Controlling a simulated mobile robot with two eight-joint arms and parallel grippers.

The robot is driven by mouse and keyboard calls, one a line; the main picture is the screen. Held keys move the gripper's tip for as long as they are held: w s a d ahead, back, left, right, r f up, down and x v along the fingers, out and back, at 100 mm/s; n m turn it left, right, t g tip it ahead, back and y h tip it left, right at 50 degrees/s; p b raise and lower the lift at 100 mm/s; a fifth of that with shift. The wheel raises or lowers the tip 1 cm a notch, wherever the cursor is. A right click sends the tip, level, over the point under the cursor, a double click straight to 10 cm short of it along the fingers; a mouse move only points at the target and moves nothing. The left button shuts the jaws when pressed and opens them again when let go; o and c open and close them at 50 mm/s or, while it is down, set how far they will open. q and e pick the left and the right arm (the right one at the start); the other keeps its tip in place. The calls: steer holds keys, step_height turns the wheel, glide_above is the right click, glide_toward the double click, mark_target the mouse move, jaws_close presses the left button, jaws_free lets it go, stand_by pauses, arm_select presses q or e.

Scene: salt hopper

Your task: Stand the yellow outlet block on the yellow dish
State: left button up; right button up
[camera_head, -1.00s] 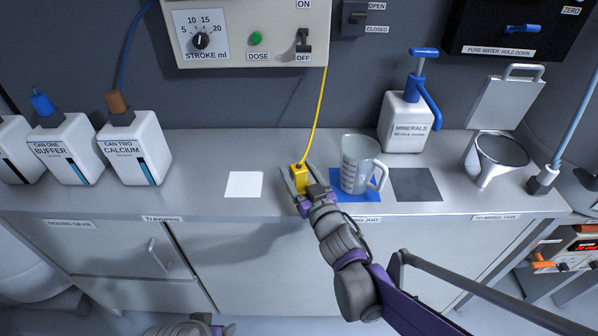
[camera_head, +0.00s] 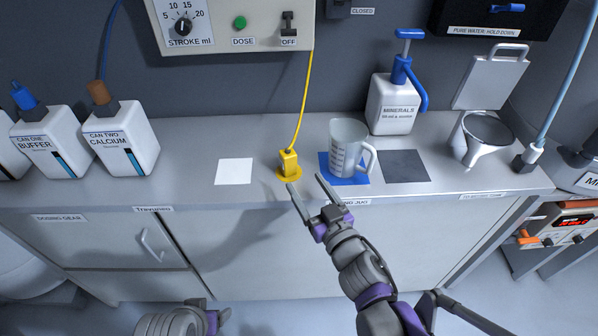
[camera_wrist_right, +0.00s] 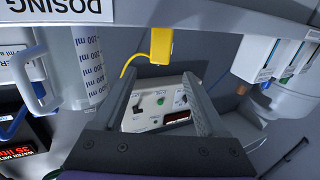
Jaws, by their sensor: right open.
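The yellow outlet block (camera_head: 289,162) stands upright on the small yellow dish (camera_head: 283,177) on the grey counter. A yellow cable (camera_head: 304,95) runs up from its top. The block also shows in the right wrist view (camera_wrist_right: 161,46), apart from my fingers; the dish is not clear there. My right gripper (camera_head: 306,183) is open and empty, in front of the block and slightly right; its fingers also show in the right wrist view (camera_wrist_right: 160,80). My left gripper (camera_head: 213,319) is at the bottom edge, below the counter, its jaws unclear.
A measuring jug (camera_head: 346,150) stands on a blue mat (camera_head: 330,173) just right of the block. A white square (camera_head: 234,172) lies left, a dark square (camera_head: 405,166) further right. White cans (camera_head: 122,140), a minerals pump bottle (camera_head: 392,105) and a funnel (camera_head: 484,138) stand along the counter.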

steer(key=s+d+f+m+g+h, duration=0.2)
steer(key=s+d+f+h, duration=0.15)
steer(key=d, duration=0.25)
steer(key=s+d+f+m+g+h, duration=0.2)
steer(key=d+f+h, duration=0.15)
steer(key=d, duration=0.35)
steer(key=s+f+g, duration=0.4)
steer(key=s, duration=0.3)
steer(key=s+f+g, duration=0.3)
steer(key=s+f, duration=0.1)
steer(key=s, duration=0.4)
steer(key=shift+s+d+g, duration=0.2)
steer(key=shift+s+g, duration=0.1)
steer(key=shift+g, duration=0.1)
steer(key=shift+d+f, duration=0.1)
steer(key=shift+d, duration=0.05)
